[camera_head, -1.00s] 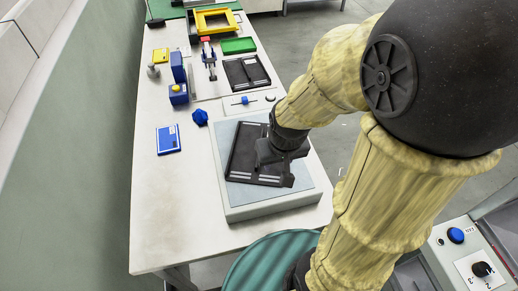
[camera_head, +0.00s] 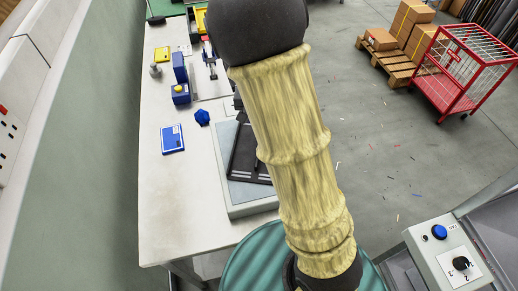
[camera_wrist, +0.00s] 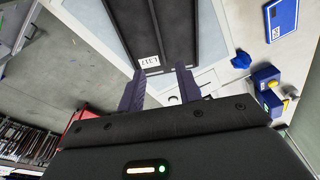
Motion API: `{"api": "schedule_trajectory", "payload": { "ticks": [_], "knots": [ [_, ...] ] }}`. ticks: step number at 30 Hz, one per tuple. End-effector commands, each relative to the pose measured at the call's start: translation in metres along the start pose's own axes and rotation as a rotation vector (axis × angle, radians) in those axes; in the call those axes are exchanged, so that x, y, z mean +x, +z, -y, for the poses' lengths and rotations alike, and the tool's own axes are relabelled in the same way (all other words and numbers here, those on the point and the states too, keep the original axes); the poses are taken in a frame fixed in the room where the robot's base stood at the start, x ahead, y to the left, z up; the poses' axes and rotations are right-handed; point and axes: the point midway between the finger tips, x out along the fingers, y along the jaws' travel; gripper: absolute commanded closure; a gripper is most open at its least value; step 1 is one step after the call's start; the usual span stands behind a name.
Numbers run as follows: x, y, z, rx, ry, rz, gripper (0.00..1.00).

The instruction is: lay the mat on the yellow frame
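A flat black panel (camera_head: 247,160) with raised rails lies on the grey platform (camera_head: 240,207), partly hidden by my arm. In the wrist view the black panel (camera_wrist: 128,22) shows close up, with a white label at its near end. My gripper (camera_wrist: 160,78) has its two fingers spread apart at that labelled end, with nothing visible between them. Whether the fingers touch the panel I cannot tell. The gripper is hidden behind my arm in the head view. Only a sliver of the yellow frame (camera_head: 201,20) shows at the far end of the bench. I cannot tell whether this panel is the mat.
The bench's near left is clear. A control box (camera_head: 448,252) stands at right; a red cage trolley (camera_head: 460,75) stands farther off.

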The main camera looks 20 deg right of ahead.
Motion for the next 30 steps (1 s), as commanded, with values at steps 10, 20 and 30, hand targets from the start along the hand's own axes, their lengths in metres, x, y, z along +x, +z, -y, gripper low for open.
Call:
{"api": "schedule_trajectory", "payload": {
  "ticks": [10,20,30],
  "knots": [
    [0.028,0.001,-0.002,0.002,0.004,0.005,0.65],
    [0.083,0.001,0.000,-0.002,0.001,0.003,0.65],
    [0.122,0.001,0.001,-0.004,0.000,0.001,0.65]
  ]
}}
